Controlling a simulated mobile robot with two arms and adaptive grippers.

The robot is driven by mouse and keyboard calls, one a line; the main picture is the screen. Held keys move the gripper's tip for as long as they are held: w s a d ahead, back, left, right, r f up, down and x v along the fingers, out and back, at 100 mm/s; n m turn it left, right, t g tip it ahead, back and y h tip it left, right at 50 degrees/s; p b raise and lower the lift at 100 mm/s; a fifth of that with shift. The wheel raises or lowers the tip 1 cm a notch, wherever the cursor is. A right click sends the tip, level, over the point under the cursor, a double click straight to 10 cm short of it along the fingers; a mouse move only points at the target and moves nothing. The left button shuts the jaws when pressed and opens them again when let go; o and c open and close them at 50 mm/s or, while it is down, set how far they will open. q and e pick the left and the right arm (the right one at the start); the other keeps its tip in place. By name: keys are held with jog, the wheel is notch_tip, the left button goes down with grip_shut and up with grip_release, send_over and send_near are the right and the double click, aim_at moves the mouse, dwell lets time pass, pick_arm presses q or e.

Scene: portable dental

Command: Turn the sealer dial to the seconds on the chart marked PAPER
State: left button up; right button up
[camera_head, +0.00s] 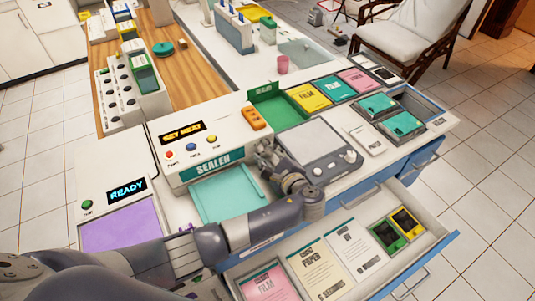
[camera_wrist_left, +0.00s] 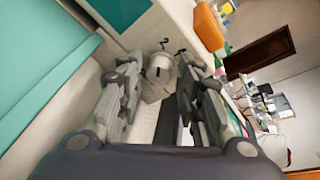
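The white sealer (camera_head: 190,135) stands left of centre in the head view, with a teal SEALER strip and a lit display that seems to read SET HEAT. My left gripper (camera_head: 266,156) is at the right end of its front. In the left wrist view a pale round knob (camera_wrist_left: 160,67), seemingly the sealer dial, lies between the open fingers (camera_wrist_left: 157,85), at their tips. I cannot tell whether they touch it. The dial's setting is hidden. The PAPER chart card (camera_head: 318,270) lies in the open drawer; it seems to read 6 SECONDS.
A pink FILM card (camera_head: 266,284) and another white card (camera_head: 352,248) flank the PAPER card in the drawer (camera_head: 440,239). A teal tray (camera_head: 223,192) lies before the sealer. A grey device with knobs (camera_head: 320,150) stands close right of my gripper. An orange block (camera_head: 254,118) is on the sealer.

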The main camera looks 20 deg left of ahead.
pick_arm(q)
jog(key=c, duration=0.4)
grip_shut()
jog(key=shift+r+m+p, duration=0.15)
jog(key=shift+m+p, duration=0.25)
jog(key=shift+p, duration=0.2)
jog(key=shift+d+m+g+y+p, duration=0.1)
jog(key=shift+m+g+y+p, duration=0.25)
jog(key=shift+m+p, duration=0.2)
jog(key=shift+w+m+g+y+p, duration=0.1)
jog(key=shift+m+g+y+p, duration=0.15)
jog(key=shift+m+p, duration=0.4)
jog(key=shift+d+f+m+g+y, duration=0.1)
jog(key=shift+f+m+g+y, duration=0.15)
jog(key=shift+m, duration=0.65)
pick_arm(e)
jog(key=shift+s+a+r, duration=0.1)
jog(key=shift+r, duration=0.85)
jog(key=shift+s+a+r, duration=0.1)
jog(key=shift+r, duration=0.85)
jog(key=shift+d, duration=0.1)
pick_arm(q)
jog(key=o, duration=1)
grip_release()
